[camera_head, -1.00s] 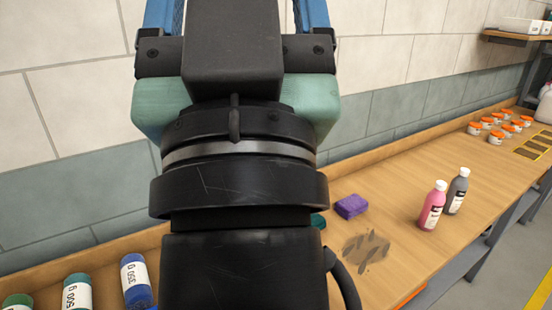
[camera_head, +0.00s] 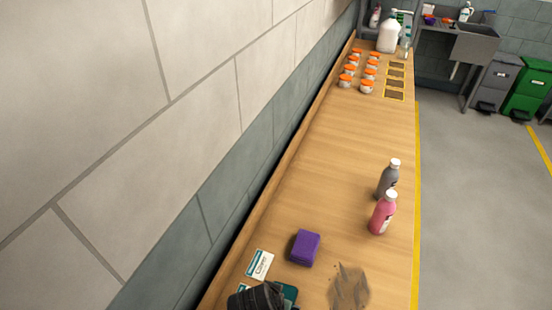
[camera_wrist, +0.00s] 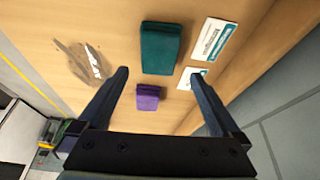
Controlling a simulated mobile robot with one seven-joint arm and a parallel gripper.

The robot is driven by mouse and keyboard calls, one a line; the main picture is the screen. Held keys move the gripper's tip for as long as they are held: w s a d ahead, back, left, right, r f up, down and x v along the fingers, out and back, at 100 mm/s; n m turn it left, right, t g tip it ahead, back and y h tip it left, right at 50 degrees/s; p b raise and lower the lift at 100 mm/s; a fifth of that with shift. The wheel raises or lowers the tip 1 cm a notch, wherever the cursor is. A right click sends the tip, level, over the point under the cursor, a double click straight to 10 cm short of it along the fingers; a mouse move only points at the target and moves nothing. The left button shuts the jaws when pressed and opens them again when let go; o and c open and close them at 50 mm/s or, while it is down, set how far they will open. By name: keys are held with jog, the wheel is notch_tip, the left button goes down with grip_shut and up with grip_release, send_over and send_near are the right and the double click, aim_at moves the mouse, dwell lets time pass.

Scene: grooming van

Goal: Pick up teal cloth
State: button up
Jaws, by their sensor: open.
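The teal cloth (camera_wrist: 160,47) lies folded flat on the wooden bench in the wrist view, at upper middle beyond my fingertips. In the head view only a bit of the teal cloth (camera_head: 291,293) shows at the bottom edge, partly hidden by a dark part of my arm. My gripper (camera_wrist: 160,76) is open, with its fingers spread and nothing between them. It looks to be above the bench, apart from the cloth; the exact height is hard to tell.
A purple folded block (camera_head: 304,249) lies near the teal cloth. White-and-teal cards (camera_head: 260,264) lie beside it, by the wall. A dark smudge (camera_head: 349,288) marks the bench. Pink (camera_head: 382,214) and grey (camera_head: 387,180) bottles stand near the right edge. Orange-lidded jars (camera_head: 367,86) stand farther back.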

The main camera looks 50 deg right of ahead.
jog(key=x, duration=0.3)
jog(key=shift+s+d+f, duration=0.1)
jog(key=shift+d+f, duration=0.1)
jog(key=shift+f, duration=0.1)
jog(key=shift+d+f, duration=0.1)
jog(key=shift+f, duration=0.25)
jog(key=p+x, duration=0.1)
jog(key=x, duration=0.3)
jog(key=shift+d+f, duration=0.1)
jog(key=shift+d, duration=0.05)
jog(key=shift+w+d+f, duration=0.1)
jog(key=shift+w+f, duration=0.15)
jog(key=shift+f, duration=0.1)
jog(key=shift+f, duration=0.2)
jog(key=c, duration=1.1)
jog(key=shift+r, duration=0.1)
notch_tip(320, 180, up, 10)
jog(key=shift+r+b, duration=0.15)
jog(key=shift+b, duration=0.2)
